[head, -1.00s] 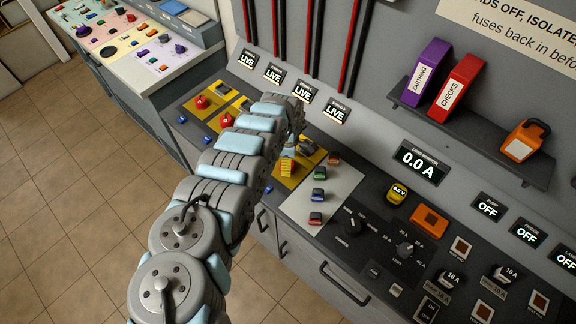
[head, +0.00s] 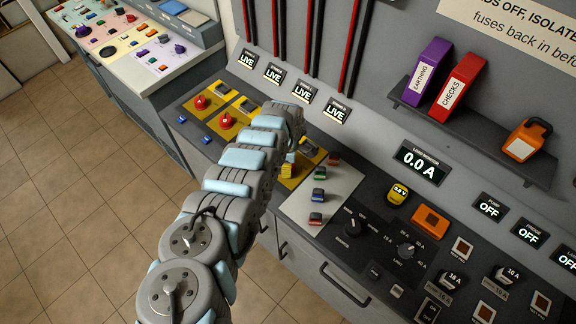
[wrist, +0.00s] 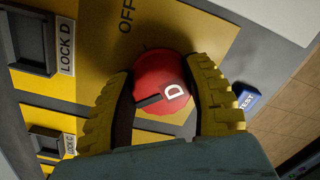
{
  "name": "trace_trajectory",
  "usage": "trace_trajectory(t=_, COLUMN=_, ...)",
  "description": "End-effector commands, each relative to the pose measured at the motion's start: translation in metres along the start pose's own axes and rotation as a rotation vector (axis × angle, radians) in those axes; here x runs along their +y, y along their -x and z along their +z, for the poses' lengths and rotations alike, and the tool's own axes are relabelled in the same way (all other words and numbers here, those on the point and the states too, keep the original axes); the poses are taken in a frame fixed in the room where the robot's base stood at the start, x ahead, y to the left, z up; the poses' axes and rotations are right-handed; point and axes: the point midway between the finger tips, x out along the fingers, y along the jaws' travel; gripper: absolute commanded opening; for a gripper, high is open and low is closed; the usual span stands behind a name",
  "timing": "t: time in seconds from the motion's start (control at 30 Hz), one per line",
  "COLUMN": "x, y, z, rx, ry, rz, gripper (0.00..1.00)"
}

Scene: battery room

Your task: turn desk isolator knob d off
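Knob D (wrist: 160,82) is a round red knob with a white "D" and a dark strip, on a yellow plate (wrist: 100,30) in the wrist view. The word OFF (wrist: 127,14) is printed on the plate above it. My gripper (wrist: 163,75) has its two yellow ribbed fingers on either side of the knob, very close to it. I cannot tell whether both press on it. The four displays above the desk, such as this one (head: 337,110), read LIVE.
A black LOCK D fitting (wrist: 33,42) is left of the knob, with LOCK C (wrist: 48,142) below it. A blue TEST button (wrist: 245,95) is to the right. Two other red knobs (head: 201,102) (head: 227,120) and small coloured switches (head: 319,174) are nearby.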

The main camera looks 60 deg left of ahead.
Motion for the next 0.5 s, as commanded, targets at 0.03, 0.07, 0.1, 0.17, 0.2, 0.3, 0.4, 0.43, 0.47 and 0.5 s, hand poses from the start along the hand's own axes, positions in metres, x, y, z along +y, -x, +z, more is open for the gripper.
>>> trace_trajectory(t=0.03, x=-0.0001, y=-0.0004, z=0.0, rx=0.0, ry=0.0, rz=0.0, gripper=0.16)
trace_trajectory(t=0.07, x=0.0, y=-0.0004, z=0.0, rx=0.0, ry=0.0, rz=0.0, gripper=0.16)
trace_trajectory(t=0.1, x=0.0, y=-0.0005, z=0.0001, rx=0.0, ry=0.0, rz=0.0, gripper=0.16)
trace_trajectory(t=0.17, x=0.0, y=-0.0005, z=0.0001, rx=0.0, ry=0.0, rz=0.001, gripper=0.16)
trace_trajectory(t=0.2, x=0.0, y=-0.0004, z=0.0001, rx=0.0, ry=-0.001, rz=0.001, gripper=0.16)
trace_trajectory(t=0.3, x=0.0, y=-0.0001, z=0.0002, rx=0.0, ry=-0.006, rz=0.001, gripper=0.16)
trace_trajectory(t=0.4, x=0.0004, y=0.0007, z=0.0003, rx=0.001, ry=-0.019, rz=0.002, gripper=0.16)
trace_trajectory(t=0.43, x=0.0005, y=0.0009, z=0.0003, rx=0.001, ry=-0.025, rz=0.002, gripper=0.16)
trace_trajectory(t=0.47, x=0.0007, y=0.0012, z=0.0003, rx=0.002, ry=-0.032, rz=0.003, gripper=0.16)
trace_trajectory(t=0.5, x=0.0009, y=0.0014, z=0.0008, rx=0.002, ry=-0.041, rz=0.004, gripper=0.16)
